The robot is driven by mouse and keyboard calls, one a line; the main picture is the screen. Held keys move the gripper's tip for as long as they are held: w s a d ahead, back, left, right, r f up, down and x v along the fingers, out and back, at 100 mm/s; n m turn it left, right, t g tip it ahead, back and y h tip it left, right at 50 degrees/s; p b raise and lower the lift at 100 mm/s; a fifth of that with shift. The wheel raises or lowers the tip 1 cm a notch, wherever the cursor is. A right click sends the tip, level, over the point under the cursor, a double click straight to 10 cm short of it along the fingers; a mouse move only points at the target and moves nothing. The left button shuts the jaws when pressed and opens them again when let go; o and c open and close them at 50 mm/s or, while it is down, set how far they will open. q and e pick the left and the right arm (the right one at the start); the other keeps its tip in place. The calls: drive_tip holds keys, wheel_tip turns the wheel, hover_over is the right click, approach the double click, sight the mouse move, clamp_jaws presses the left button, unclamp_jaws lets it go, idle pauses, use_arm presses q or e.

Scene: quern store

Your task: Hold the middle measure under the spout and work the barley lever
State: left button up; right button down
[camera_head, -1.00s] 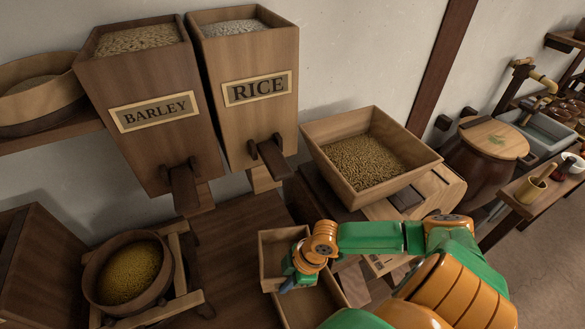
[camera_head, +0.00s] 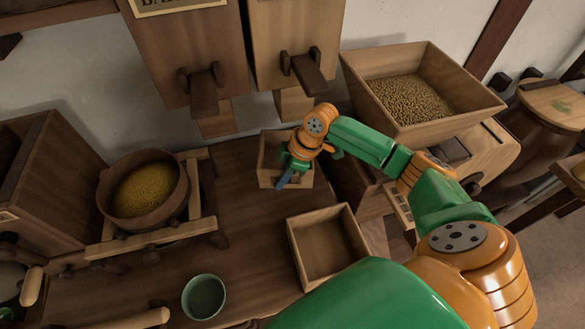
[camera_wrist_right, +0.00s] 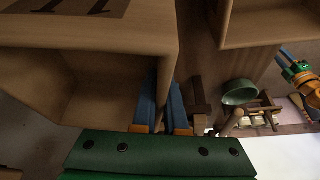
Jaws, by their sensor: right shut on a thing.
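My right gripper (camera_head: 285,178) is shut on the wall of a small square wooden measure (camera_head: 267,157), which looks empty. In the right wrist view this measure (camera_wrist_right: 90,60) fills the upper left, with dark bars partly seen on it. It shows below the rice spout (camera_head: 295,105), right of the barley spout (camera_head: 215,122); its height above the counter is unclear. The barley lever (camera_head: 204,95) sticks out of the barley hopper (camera_head: 180,40). Another empty wooden measure (camera_head: 296,250) stands nearer. My left gripper (camera_wrist_right: 291,65) shows small at the right wrist view's edge.
A pot of yellow grain (camera_head: 145,215) sits in a wooden frame at left. A green cup (camera_head: 204,297) stands in front. A large grain-filled wooden tray (camera_head: 450,120) is right of the held measure. Bare counter (camera_head: 245,230) lies between pot and measures.

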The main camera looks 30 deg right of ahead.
drive_tip(key=w+a+b, duration=0.2)
drive_tip(key=w+a, duration=0.4)
drive_tip(key=a, duration=0.7)
drive_tip(key=shift+w, duration=0.2)
